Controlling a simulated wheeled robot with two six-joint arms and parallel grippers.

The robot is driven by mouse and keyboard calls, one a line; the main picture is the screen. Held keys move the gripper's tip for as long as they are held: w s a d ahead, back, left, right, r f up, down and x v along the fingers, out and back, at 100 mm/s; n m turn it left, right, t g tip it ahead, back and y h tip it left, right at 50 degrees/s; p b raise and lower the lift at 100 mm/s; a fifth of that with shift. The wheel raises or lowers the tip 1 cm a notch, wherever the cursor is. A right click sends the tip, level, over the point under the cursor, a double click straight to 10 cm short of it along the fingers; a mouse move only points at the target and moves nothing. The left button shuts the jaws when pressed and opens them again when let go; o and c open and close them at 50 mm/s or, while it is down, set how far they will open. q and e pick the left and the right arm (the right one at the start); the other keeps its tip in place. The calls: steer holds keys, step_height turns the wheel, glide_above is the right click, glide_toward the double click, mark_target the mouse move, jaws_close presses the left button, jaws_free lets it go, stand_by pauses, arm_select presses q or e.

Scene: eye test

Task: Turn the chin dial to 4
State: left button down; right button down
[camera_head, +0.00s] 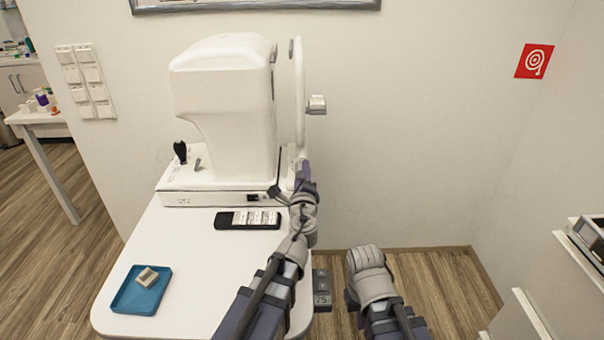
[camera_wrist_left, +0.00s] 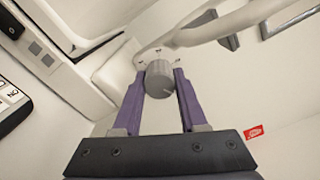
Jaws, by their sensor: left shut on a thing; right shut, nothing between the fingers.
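The chin dial (camera_wrist_left: 160,80) is a grey round knob on the white chin-rest frame (camera_wrist_left: 205,32). It shows in the left wrist view with small marks around it, too small to read. My left gripper (camera_wrist_left: 160,95) has its two purple fingers on either side of the dial and is shut on it. In the head view my left gripper (camera_head: 303,172) is at the foot of the upright frame (camera_head: 299,95), and the dial is hidden there. My right gripper (camera_head: 365,258) is low, right of the table, shut and empty.
The white eye-test machine (camera_head: 225,100) stands on the white table (camera_head: 200,300), with a black joystick (camera_head: 181,151). A black keypad (camera_head: 228,220) and a blue tray (camera_head: 135,300) holding a small block lie on the table. A shelf (camera_head: 530,315) is at the far right.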

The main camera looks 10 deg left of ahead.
stand_by(0.5)
arm_select(q)
steer(key=shift+c, duration=2.2)
jaws_free()
steer(key=shift+s, duration=0.1)
